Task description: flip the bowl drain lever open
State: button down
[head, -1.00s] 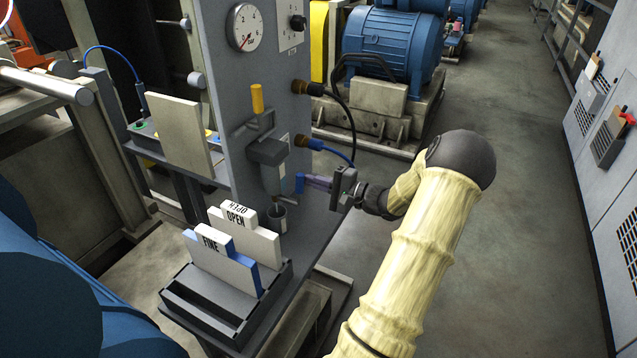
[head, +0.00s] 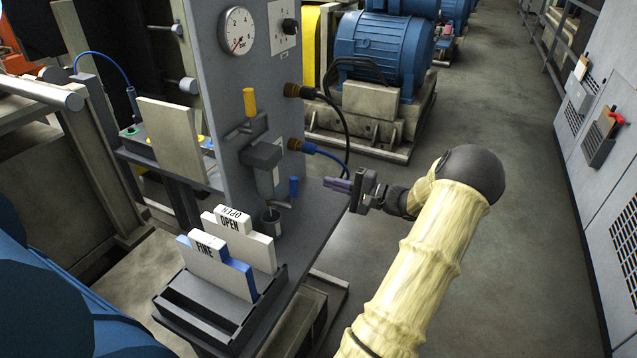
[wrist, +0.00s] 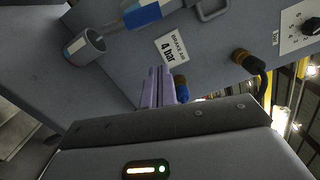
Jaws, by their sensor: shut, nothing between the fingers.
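The filter unit's bowl (head: 266,182) hangs on the grey panel under a dark grey head. The small blue drain lever (head: 294,186) stands upright at the lower right of the bowl, at the end of a short metal stem. The blue lever also shows in the wrist view (wrist: 142,14), near the top edge. My gripper (head: 328,183) is shut and empty, its purple fingers pointing left toward the lever with a clear gap between. In the wrist view the shut fingers (wrist: 157,88) point up toward the panel.
A small grey cup (head: 271,222) stands below the bowl. A blue hose (head: 325,154) and a black hose leave the panel above my gripper. A rack (head: 225,305) with FINE and OPEN plates stands in front. The floor to the right is free.

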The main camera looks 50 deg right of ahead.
jog(key=v, duration=0.5)
jog(key=shift+s+d, duration=0.1)
jog(key=shift+s, duration=0.1)
jog(key=shift+w, duration=0.15)
dwell(0.3)
